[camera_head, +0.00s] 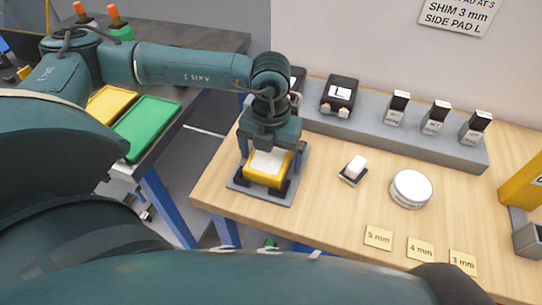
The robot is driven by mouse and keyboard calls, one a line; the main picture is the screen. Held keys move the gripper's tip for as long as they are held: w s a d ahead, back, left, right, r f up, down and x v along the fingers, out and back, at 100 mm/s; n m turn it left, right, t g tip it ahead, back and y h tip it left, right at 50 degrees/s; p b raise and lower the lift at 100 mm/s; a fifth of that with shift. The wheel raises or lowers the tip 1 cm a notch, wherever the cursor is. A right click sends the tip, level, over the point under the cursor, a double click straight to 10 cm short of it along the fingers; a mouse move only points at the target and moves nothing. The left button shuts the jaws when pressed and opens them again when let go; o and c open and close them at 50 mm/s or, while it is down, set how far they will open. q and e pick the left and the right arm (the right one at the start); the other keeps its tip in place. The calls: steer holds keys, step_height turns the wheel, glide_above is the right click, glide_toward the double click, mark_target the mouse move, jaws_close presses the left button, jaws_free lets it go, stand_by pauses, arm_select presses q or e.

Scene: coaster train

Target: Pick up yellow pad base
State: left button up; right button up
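The yellow pad base (263,181), with a pale top, sits in dark holders on a grey plate (259,193) at the table's left end. My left gripper (269,165) points down right over it, with its fingers close to the pad's two sides. Part of the pad is hidden behind the gripper, and I cannot tell whether the fingers touch it. My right gripper is not in view.
On the wooden table (315,215) are a small black-and-white block (353,169), a round white disc (411,188) and labelled cards (378,237). A grey shelf (371,130) behind holds a black "L" pad (339,95) and several small blocks. Yellow and green trays (148,126) lie left.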

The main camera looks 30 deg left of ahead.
arm_select(q)
steer(key=c, duration=1.2)
steer(key=shift+r, duration=0.1)
steer(key=shift+c, duration=0.2)
